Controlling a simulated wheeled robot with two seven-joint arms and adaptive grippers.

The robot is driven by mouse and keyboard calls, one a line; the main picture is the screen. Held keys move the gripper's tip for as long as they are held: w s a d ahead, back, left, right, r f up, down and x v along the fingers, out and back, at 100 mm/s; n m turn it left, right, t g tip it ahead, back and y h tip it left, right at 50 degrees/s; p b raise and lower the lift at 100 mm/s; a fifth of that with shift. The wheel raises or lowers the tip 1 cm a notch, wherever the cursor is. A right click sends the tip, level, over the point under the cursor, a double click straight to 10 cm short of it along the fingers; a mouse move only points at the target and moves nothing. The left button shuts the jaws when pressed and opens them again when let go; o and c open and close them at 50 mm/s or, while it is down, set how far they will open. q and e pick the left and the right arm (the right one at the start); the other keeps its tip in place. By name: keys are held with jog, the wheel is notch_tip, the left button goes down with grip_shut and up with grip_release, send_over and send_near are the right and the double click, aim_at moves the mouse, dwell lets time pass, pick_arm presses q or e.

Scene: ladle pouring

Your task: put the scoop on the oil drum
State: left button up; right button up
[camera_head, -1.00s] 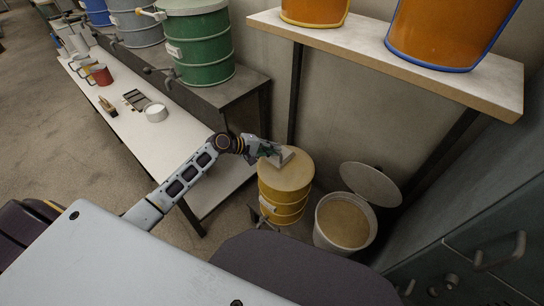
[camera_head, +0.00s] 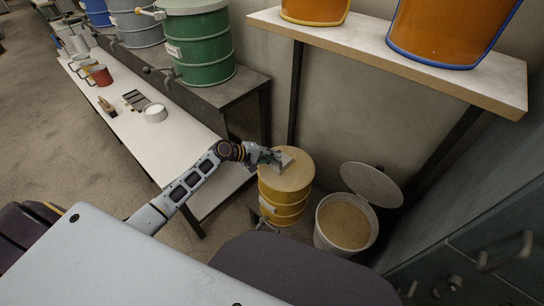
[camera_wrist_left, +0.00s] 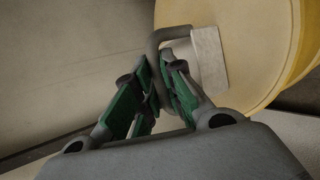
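The yellow oil drum (camera_head: 287,203) stands on the floor right of the white bench, its flat lid facing up. The grey scoop (camera_head: 285,161) is at the left part of the lid; I cannot tell whether it rests on it. My left gripper (camera_head: 274,157) is at the drum's left edge. In the left wrist view, the green-padded fingers of the left gripper (camera_wrist_left: 162,80) are close together around the dark looped handle of the scoop (camera_wrist_left: 209,57). The drum lid (camera_wrist_left: 252,30) lies behind it. My right gripper is in neither view.
An open white bucket (camera_head: 322,239) with tan contents stands right of the drum, its lid (camera_head: 371,184) leaning behind. A shelf (camera_head: 370,52) with orange containers is above. The white bench (camera_head: 150,135) and green drum (camera_head: 200,45) are left.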

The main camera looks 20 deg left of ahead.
pick_arm(q)
jog(key=o, duration=0.4)
jog(key=shift+s+a, duration=0.1)
jog(key=shift+v, duration=0.8)
jog(key=p+v, duration=0.1)
jog(key=v, duration=0.9)
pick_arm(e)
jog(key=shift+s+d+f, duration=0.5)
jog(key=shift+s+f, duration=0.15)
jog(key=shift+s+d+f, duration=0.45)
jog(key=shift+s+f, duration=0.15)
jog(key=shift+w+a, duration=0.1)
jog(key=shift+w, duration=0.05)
